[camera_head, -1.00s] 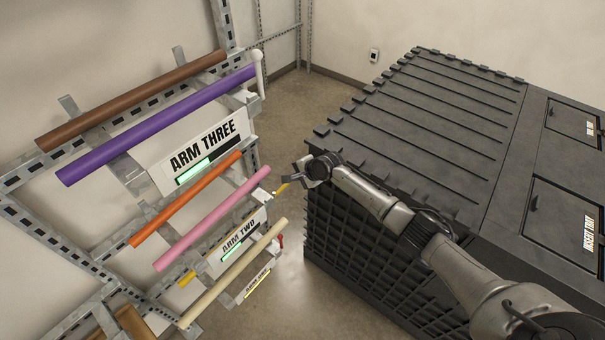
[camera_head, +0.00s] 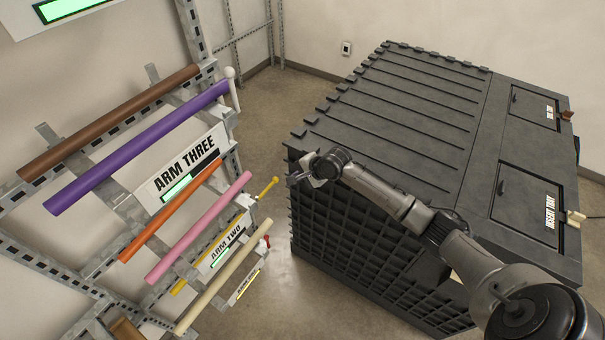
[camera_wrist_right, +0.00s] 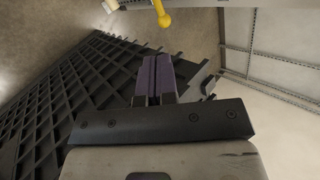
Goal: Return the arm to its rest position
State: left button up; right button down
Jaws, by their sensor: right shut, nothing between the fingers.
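A yellow knob (camera_wrist_right: 163,18) shows beyond the fingers in the right wrist view. My left gripper is not in view.
The pipe rack on the left holds brown (camera_head: 110,122), purple (camera_head: 140,145), orange (camera_head: 172,210), pink (camera_head: 200,226) and cream (camera_head: 224,276) pipes. Signs read ARM THREE (camera_head: 185,172) and ARM TWO (camera_head: 222,245). The dark cart (camera_head: 400,110) fills the right. A strip of floor (camera_head: 262,120) between is clear.

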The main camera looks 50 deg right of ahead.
jog(key=shift+v, duration=0.95)
